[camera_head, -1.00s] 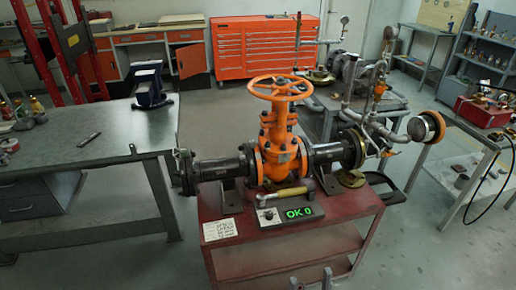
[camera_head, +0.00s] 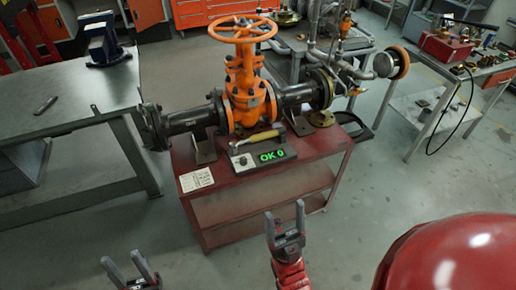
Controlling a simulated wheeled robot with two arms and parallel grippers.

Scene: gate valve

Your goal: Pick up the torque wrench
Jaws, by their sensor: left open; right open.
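A slim dark tool (camera_head: 45,105) lies on the workbench at left. My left gripper (camera_head: 122,259) is open and empty at the bottom edge, in front of and below the cart. My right gripper (camera_head: 285,211) is open and empty, nearer the cart's front side, apart from everything.
The grey workbench (camera_head: 70,92) with a blue vise (camera_head: 102,45) stands at left. A white paper card (camera_head: 196,180) lies on the cart's front left. The floor right of the cart is clear.

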